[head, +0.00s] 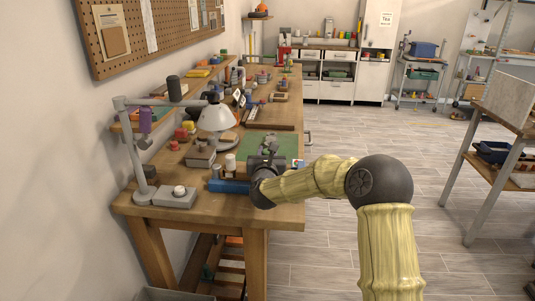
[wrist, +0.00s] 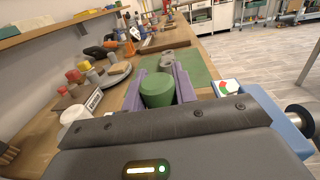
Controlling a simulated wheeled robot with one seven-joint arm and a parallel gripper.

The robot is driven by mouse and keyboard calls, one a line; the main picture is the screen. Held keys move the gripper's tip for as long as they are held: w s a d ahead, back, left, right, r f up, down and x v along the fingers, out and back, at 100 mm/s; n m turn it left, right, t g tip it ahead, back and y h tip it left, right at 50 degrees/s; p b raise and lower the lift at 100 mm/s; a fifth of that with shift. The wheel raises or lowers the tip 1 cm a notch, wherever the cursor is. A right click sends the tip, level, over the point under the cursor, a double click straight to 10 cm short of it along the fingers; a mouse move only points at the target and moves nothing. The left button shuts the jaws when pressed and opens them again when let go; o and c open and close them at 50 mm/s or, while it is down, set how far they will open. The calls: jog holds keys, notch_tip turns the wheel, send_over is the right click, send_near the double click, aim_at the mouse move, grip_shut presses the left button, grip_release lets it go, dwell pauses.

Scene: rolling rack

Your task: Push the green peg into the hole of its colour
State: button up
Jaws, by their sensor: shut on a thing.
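In the wrist view, the green peg (wrist: 158,91) is a thick cylinder held between the two purple fingers of my gripper (wrist: 159,76). In the head view my gripper (head: 267,150) is over the green mat (head: 284,143) on the workbench, and the arm hides the peg. A small grey object (wrist: 168,58) shows just beyond the peg in the wrist view; I cannot tell whether it has a hole. No green hole can be made out in either view. The peg's lower end is hidden.
The bench (head: 240,216) carries a lamp (head: 215,118), a grey box (head: 201,156) and a blue object (head: 228,186) close to my gripper.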

jog(key=shift+f+b, duration=1.45)
jog(key=shift+b, duration=0.25)
jog(key=o, duration=1)
jog(key=shift+s, duration=0.15)
jog(key=s, duration=0.5)
jog(key=s+b, duration=0.1)
jog(key=s, duration=1.1)
jog(key=shift+s+d, duration=0.1)
jog(key=shift+d, duration=0.2)
